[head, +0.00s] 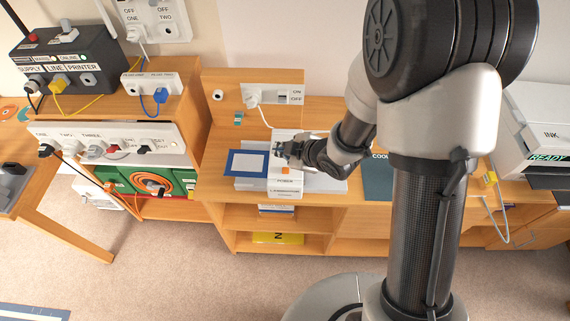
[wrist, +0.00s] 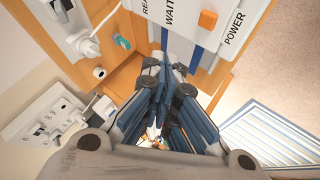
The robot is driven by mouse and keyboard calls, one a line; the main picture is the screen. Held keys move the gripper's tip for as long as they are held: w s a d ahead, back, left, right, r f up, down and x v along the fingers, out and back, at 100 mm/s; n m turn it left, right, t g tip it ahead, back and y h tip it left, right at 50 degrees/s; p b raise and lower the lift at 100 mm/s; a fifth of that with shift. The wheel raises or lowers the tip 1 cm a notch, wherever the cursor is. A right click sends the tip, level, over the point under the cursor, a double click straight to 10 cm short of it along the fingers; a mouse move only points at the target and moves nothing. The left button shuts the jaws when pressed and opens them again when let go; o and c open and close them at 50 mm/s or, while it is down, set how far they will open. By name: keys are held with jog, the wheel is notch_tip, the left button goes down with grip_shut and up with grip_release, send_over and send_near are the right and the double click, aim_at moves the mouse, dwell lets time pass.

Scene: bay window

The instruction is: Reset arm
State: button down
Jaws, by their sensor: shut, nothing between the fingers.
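My gripper (head: 281,150) is at the end of my arm, over the white device (head: 283,187) on the wooden bench in the head view. In the wrist view my gripper (wrist: 165,66) is shut, with its fingers together and nothing held. The device has an orange button (head: 285,170). In the wrist view the orange button (wrist: 207,19) sits beside the words WAIT and POWER, to the right of the fingertips. I cannot tell whether the fingers touch the device.
A blue-bordered white card (head: 247,163) lies left of the device. A wall socket with a white plug (head: 252,99) is behind. A black supply box (head: 65,60) and a socket strip (head: 105,145) are at left. A printer (head: 545,120) stands at right. Carpet in front is clear.

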dwell(0.5)
jog(key=s+d+r+m+h, duration=0.3)
jog(key=d+r+m, duration=0.1)
jog(key=d+r, duration=0.35)
jog(key=s+d+r+m+h, duration=0.25)
jog(key=d+r+m, duration=0.25)
jog(key=d+r, duration=0.25)
jog(key=s+r+m+g, duration=0.1)
jog(key=s+r+m, duration=0.2)
jog(key=s, duration=0.6)
jog(key=s+r+m+g, duration=0.1)
jog(key=s+r+m, duration=0.3)
jog(key=s, duration=0.6)
jog(key=shift+s+m, duration=0.3)
jog(key=shift+m, duration=0.2)
